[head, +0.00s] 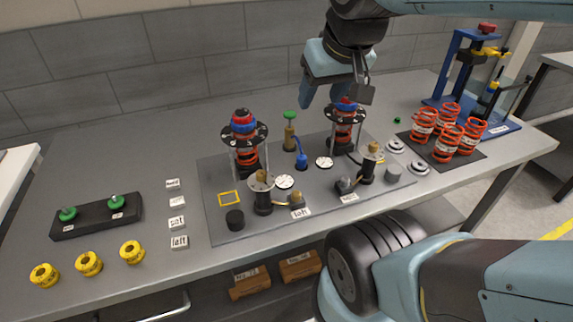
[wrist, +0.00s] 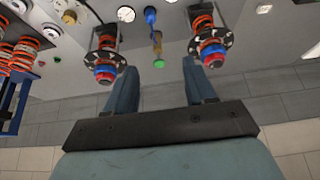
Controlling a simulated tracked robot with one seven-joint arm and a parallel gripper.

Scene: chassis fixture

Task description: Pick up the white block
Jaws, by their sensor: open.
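Several small white blocks with dark lettering lie in a column on the grey table, left of the fixture plate, in the head view: a top one (head: 172,183), a second (head: 177,202), a third (head: 176,222) and a lowest one (head: 179,242) that seems to read "left". I cannot tell which is meant. My gripper (head: 320,98) is high above the back of the fixture, far to the right of the blocks. In the wrist view, my gripper's two fingers (wrist: 160,72) are spread with nothing held between them. No white block of that column is clear in the wrist view.
The fixture plate (head: 325,220) carries two spring towers (head: 245,150) (head: 345,125), a green-topped post (head: 290,130) and several fittings. A black holder (head: 97,216) and several yellow rings (head: 89,264) lie left. Orange springs (head: 448,142) and a blue press (head: 450,75) stand right.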

